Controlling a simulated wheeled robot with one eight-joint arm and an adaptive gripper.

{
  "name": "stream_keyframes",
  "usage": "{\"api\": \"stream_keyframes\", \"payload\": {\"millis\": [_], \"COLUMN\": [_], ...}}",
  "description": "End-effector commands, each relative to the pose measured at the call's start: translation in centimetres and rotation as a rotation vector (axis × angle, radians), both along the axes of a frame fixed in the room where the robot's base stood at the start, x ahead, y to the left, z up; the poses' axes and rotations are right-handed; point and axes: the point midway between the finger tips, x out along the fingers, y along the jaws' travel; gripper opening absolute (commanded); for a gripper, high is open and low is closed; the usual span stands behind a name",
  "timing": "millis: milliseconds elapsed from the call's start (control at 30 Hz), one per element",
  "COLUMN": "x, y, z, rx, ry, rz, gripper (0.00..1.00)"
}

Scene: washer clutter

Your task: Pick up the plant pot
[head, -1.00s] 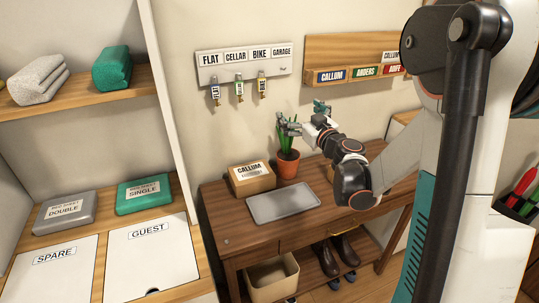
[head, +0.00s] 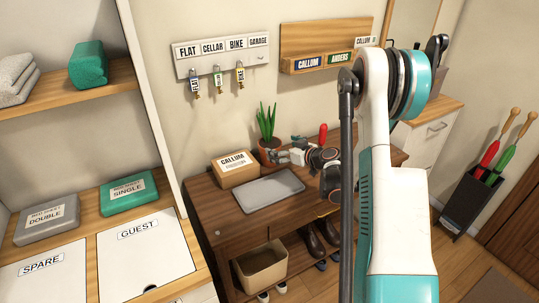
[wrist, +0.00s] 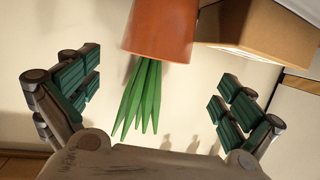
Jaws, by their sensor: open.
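The plant pot (head: 269,154) is terracotta orange with spiky green leaves (head: 266,121). I cannot tell whether a finger touches the pot.
A cardboard box (head: 235,170) labelled CALLUM stands left of the pot and also shows in the wrist view (wrist: 262,32). A grey tray (head: 268,190) lies in front. A red-handled item (head: 322,134) stands behind my wrist. Key hooks (head: 222,55) hang on the wall above.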

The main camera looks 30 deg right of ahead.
Motion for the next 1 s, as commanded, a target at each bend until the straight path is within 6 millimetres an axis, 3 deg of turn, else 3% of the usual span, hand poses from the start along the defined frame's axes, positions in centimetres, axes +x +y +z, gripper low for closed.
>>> {"api": "stream_keyframes", "payload": {"millis": [100,467,700,967,1000], "x": [1.7,3.9,7.0,7.6,7.6], "y": [0.4,0.6,1.1,1.1,1.1], "z": [-0.7,-1.5,-2.7,-2.6,-2.6], "rx": [-0.001,-0.001,-0.001,-0.001,-0.001], "ry": [-0.001,-0.001,-0.001,-0.001,-0.001], "rz": [0.000,0.000,0.002,-0.001,-0.001], "gripper": [1.00,1.00,1.00,1.00,0.95]}}
